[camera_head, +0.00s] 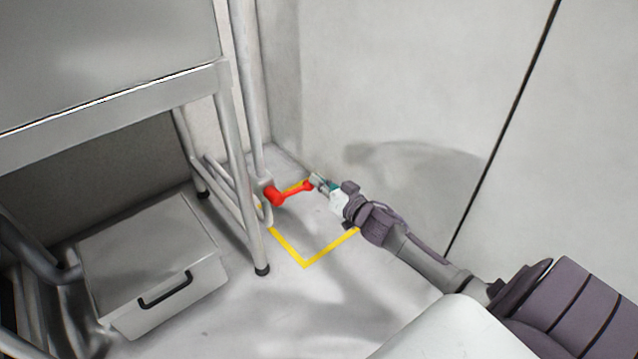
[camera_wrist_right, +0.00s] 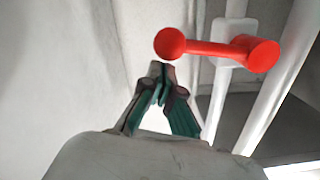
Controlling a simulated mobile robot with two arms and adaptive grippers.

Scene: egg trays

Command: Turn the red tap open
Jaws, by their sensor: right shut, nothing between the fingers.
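The red tap (camera_head: 292,191) sticks out from a pale vertical pipe beside the metal table's leg, low near the floor. In the right wrist view the red tap (camera_wrist_right: 215,48) is a bar with a round knob at its left end and a larger hub at its right end. My right gripper (camera_head: 315,181) is at the knob end of the tap in the head view. In the wrist view my right gripper (camera_wrist_right: 160,72) is shut and empty, its tips just below the knob; I cannot tell whether they touch it. My left gripper is not in view.
A metal table (camera_head: 110,105) stands at the left, with a grey lidded box (camera_head: 150,250) with a black handle under it. Yellow tape (camera_head: 305,263) marks the floor below the tap. A plain wall (camera_head: 400,80) rises behind. The floor in front is clear.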

